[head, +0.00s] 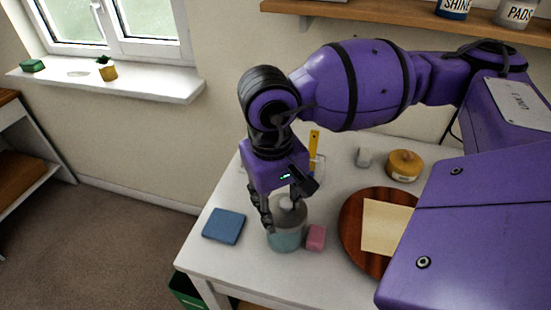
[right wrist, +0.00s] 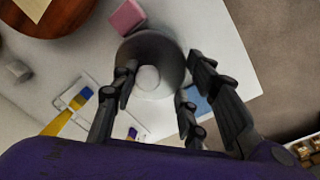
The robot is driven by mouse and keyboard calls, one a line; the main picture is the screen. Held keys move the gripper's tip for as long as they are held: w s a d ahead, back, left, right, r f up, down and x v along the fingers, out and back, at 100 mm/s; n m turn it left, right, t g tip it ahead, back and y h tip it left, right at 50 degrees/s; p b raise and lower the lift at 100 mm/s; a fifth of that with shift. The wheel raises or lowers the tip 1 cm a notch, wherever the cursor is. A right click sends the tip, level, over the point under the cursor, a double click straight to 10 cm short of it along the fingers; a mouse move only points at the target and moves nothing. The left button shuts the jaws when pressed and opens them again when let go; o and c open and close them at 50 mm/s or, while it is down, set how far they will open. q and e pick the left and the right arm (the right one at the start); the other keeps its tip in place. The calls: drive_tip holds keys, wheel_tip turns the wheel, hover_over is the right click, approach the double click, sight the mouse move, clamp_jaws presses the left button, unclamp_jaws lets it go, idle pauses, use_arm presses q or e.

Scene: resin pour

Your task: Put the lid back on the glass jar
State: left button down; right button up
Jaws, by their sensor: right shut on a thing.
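The glass jar (head: 286,240), with a teal lower part, stands upright near the front left of the white table. The grey lid (head: 291,216) with a pale knob is at the jar's mouth; I cannot tell whether it is fully seated. My right gripper (head: 282,210) comes down from above, its fingers shut on the lid around the knob. In the right wrist view the round lid (right wrist: 150,45) lies between the dark fingers of my right gripper (right wrist: 160,76) and hides most of the jar. My left gripper is not in view.
A pink block (head: 316,237) is close at the jar's right, and a blue pad (head: 224,226) lies to its left. A round wooden board (head: 352,238) with a paper sheet (head: 385,226) is at right. A yellow container (head: 404,165) and a small pale cup (head: 364,156) stand behind.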

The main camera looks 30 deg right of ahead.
drive_tip(key=o, duration=1.9)
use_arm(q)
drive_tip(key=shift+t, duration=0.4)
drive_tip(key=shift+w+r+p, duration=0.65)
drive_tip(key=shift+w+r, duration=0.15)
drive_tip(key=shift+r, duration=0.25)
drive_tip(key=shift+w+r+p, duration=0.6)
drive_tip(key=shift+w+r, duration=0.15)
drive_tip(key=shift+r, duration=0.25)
use_arm(e)
drive_tip(key=shift+r, duration=3.55)
clamp_jaws()
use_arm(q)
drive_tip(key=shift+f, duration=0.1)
use_arm(e)
drive_tip(key=shift+f, duration=0.1)
